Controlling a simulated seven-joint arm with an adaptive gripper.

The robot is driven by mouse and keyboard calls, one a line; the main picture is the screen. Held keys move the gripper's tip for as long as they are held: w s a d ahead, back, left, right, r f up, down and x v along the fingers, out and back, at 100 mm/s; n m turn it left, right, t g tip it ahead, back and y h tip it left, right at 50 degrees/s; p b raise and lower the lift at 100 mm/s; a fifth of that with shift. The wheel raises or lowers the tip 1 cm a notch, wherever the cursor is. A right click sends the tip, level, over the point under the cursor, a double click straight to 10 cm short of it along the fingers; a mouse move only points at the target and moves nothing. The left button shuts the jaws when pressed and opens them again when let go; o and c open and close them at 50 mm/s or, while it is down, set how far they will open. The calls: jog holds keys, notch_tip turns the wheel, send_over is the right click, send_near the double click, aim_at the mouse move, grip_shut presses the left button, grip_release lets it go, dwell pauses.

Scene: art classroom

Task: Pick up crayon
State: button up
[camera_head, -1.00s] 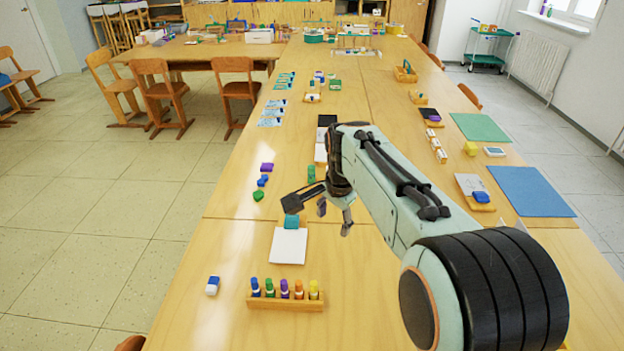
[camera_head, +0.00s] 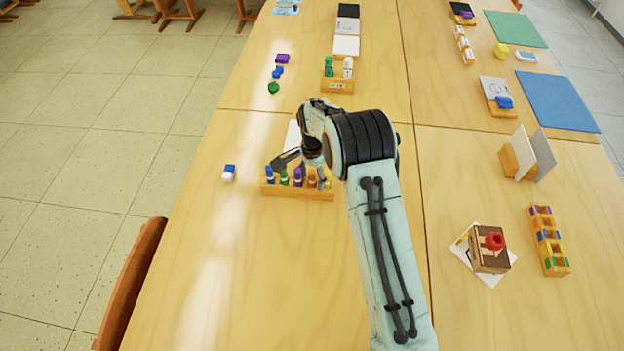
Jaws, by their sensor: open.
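A wooden holder (camera_head: 282,191) stands on the near table with several upright crayons in a row. From left to right they are a blue crayon (camera_head: 269,174), a green crayon (camera_head: 284,178), a purple crayon (camera_head: 298,177), an orange crayon (camera_head: 312,180) and a yellow one, largely hidden by my gripper. My gripper (camera_head: 311,179) is open and hangs over the right half of this holder, around the purple and orange crayons. I cannot tell whether its fingers touch any crayon.
A blue-and-white block (camera_head: 229,173) lies left of the holder. A white sheet (camera_head: 292,134) lies behind it, partly hidden by my arm. A wooden box with a red item (camera_head: 494,242) and a long wooden rack (camera_head: 549,240) stand at the right. The front left table is clear.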

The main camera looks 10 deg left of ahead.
aim_at(312, 171)
grip_shut()
jog(key=shift+r, duration=0.1)
jog(key=shift+r, duration=0.25)
notch_tip(312, 171, up, 2)
jog(key=shift+r, duration=0.2)
jog(key=s+d+r, duration=0.2)
jog(key=s+r, duration=0.3)
jog(key=s, duration=0.1)
jog(key=s+d+r, duration=0.2)
jog(key=s+r, duration=0.3)
jog(key=s, duration=0.2)
jog(key=shift+d, duration=0.3)
